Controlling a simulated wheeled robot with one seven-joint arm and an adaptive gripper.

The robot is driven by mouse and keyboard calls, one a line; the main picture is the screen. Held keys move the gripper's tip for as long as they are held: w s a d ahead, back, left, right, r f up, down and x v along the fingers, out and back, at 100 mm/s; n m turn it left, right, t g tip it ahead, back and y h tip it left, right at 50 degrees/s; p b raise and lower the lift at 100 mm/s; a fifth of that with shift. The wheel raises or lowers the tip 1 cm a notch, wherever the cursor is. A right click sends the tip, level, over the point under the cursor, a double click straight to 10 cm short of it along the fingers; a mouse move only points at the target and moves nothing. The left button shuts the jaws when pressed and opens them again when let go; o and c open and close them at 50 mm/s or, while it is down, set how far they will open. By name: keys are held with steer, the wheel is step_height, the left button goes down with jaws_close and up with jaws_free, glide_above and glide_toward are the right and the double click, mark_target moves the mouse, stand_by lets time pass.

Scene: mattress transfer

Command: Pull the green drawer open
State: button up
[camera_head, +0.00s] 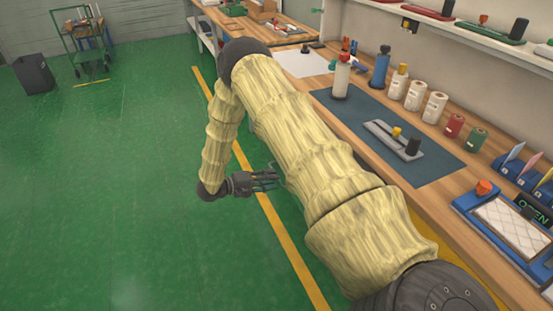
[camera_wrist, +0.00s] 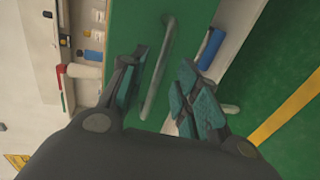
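The green drawer front (camera_wrist: 190,20) fills the upper middle of the wrist view. A long grey bar handle (camera_wrist: 160,70) runs slantwise across it. My gripper (camera_wrist: 162,64) is open, with one finger on each side of the handle. There appears to be a gap between the handle and both fingers. In the head view, my gripper (camera_head: 264,181) is low beside the workbench, its fingers pointing right toward the bench front. My arm hides most of the bench front there, so the drawer cannot be made out in that view.
The wooden workbench (camera_head: 462,210) carries a dark blue mat (camera_head: 440,168), bottles, rolls and a blue tray. A yellow floor line (camera_head: 283,236) runs along the bench. The green floor at left is largely clear. The wrist view also shows a blue item (camera_wrist: 211,48) beside the drawer.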

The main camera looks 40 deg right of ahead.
steer(key=v, duration=0.8)
steer(key=shift+a, duration=0.3)
steer(key=shift+w, duration=0.1)
